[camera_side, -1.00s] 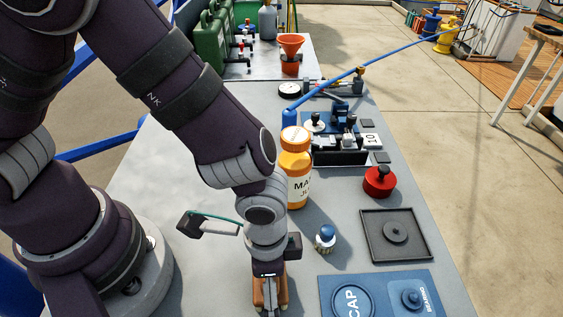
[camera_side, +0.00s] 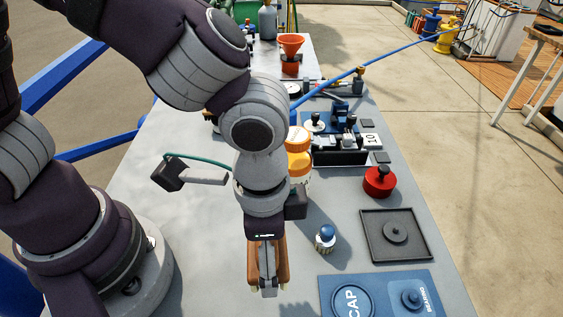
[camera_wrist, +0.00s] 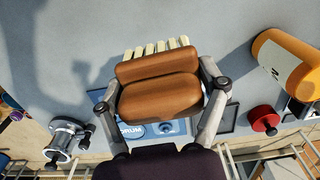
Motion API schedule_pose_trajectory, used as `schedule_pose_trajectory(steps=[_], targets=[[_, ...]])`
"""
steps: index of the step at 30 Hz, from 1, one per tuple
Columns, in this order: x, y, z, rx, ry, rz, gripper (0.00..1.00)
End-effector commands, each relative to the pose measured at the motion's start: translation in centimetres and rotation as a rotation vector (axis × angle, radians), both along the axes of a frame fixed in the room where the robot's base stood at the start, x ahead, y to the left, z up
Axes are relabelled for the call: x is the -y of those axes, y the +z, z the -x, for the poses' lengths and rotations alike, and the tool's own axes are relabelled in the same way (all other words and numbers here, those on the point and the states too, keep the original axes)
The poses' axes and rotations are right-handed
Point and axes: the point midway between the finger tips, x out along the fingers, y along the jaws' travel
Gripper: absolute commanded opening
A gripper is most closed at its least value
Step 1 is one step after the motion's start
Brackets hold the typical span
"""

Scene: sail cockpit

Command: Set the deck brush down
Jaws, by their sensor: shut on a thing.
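The deck brush has a brown wooden block (camera_side: 282,262) and short cream bristles. My gripper (camera_side: 267,280) is shut on it, with the fingers pointing down. In the wrist view the brush (camera_wrist: 160,95) sits between the two grey fingers, and its row of cream bristles (camera_wrist: 158,47) shows beyond the block. The brush is at the near part of the grey table (camera_side: 205,285), left of the blue mat. It looks held above the table, but the gap under it is hard to judge.
Behind stand an orange-lidded bottle (camera_side: 298,145) and a red knob (camera_side: 380,182). The table left of the brush is clear.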

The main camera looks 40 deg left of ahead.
Motion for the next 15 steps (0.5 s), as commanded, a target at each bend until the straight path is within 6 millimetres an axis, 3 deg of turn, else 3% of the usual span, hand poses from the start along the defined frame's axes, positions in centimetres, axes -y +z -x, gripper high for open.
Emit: schedule_pose_trajectory(steps=[3,7,12,15], targets=[[-0.3,1.6,-0.3,0.003,0.025,0.003,0.34],[-2.7,1.5,-1.4,0.0,0.192,-0.001,0.34],[-8.6,0.2,-2.8,-0.002,0.609,-0.003,0.34],[-12.5,-0.7,-2.7,-0.002,0.9,-0.003,0.35]])
